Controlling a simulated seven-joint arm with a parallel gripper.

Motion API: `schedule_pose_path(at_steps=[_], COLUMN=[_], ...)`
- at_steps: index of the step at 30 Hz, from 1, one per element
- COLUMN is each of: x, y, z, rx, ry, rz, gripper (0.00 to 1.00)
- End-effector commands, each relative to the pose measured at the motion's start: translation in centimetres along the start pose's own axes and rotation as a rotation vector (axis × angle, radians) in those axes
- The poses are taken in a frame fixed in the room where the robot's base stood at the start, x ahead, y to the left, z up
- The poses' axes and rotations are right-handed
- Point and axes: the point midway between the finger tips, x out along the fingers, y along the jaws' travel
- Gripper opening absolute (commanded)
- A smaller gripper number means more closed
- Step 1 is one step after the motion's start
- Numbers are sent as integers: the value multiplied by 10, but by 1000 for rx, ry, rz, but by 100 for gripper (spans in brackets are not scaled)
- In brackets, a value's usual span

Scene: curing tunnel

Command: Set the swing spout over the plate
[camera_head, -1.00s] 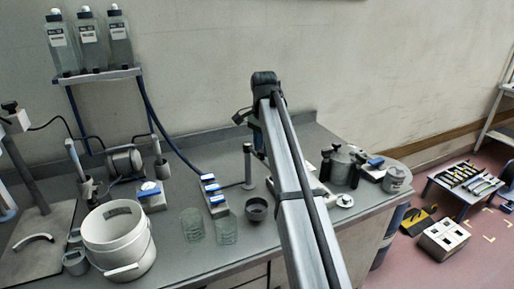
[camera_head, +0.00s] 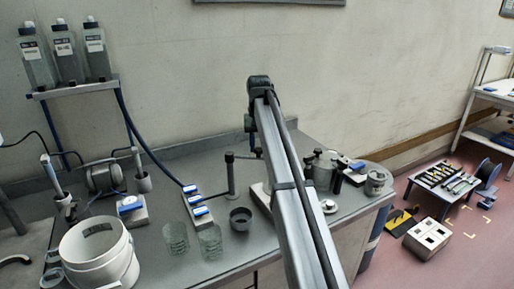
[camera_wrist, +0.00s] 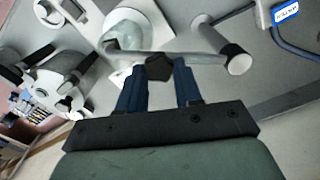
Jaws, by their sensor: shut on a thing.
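The swing spout is a grey metal tube on an upright post (camera_head: 231,175) with a dark cap. In the wrist view, the spout (camera_wrist: 205,58) runs left from the post's round end. My gripper (camera_wrist: 160,72) is shut on a dark grip piece on the spout, between its two blue fingers. The free end of the spout appears across a round pale plate (camera_wrist: 125,28) on a white base. I cannot tell how exactly it lines up with the plate's middle. In the head view, my arm hides most of the white base (camera_head: 260,197) and my fingers.
A dark cup (camera_head: 240,219) and two glass beakers (camera_head: 174,239) stand left of my arm. A blue-and-white block (camera_head: 196,204) lies behind them. A white bucket (camera_head: 97,255) is at the front left.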

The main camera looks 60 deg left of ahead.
Motion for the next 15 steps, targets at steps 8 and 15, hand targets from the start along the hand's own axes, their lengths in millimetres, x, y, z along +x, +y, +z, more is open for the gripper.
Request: schedule_pose_path(at_steps=[8,15], x=[0,0], y=[2,2], z=[-10,-11], rx=[-87,-106], ry=[0,1], rz=[1,1], gripper=[0,0])
